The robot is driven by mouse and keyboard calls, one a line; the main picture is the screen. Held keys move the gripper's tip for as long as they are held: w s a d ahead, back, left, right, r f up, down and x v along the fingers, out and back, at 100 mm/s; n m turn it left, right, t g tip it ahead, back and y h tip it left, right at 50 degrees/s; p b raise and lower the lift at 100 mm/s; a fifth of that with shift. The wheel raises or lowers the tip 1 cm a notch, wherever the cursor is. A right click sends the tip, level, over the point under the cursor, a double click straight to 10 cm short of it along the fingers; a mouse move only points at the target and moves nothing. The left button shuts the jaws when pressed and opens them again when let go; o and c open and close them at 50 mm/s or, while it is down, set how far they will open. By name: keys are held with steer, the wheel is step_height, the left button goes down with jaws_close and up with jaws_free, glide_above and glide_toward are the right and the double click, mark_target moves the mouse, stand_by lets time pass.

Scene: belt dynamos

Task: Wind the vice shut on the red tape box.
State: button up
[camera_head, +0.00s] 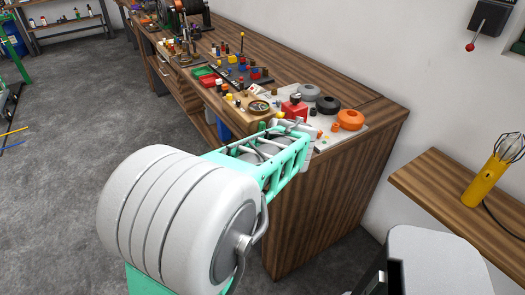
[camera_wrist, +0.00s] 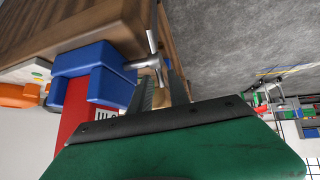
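The blue vice (camera_wrist: 85,62) is at the upper left of the wrist view, by the edge of the wooden bench. The red tape box (camera_wrist: 72,108), with a white printed label, shows beside its blue jaws, partly hidden by my gripper's body; I cannot tell if both jaws touch it. A grey metal crank handle (camera_wrist: 151,42) sticks out from the vice. My gripper (camera_wrist: 162,82) has its two dark fingers on either side of the handle's tan grip (camera_wrist: 157,76) and looks closed on it. In the head view my arm hides the vice.
The bench (camera_head: 345,190) holds an orange tape roll (camera_head: 351,119), a black roll (camera_head: 328,105), a red item (camera_head: 293,108) and several small parts. A wall shelf (camera_head: 440,190) with a yellow lamp (camera_head: 484,184) is at the right. The grey floor at the left is mostly clear.

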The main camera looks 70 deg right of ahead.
steer(key=shift+o, duration=0.7)
steer(key=v, duration=0.7)
steer(key=shift+s+a+r, duration=0.15)
steer(key=shift+a+r, duration=0.1)
steer(key=shift+a, duration=0.05)
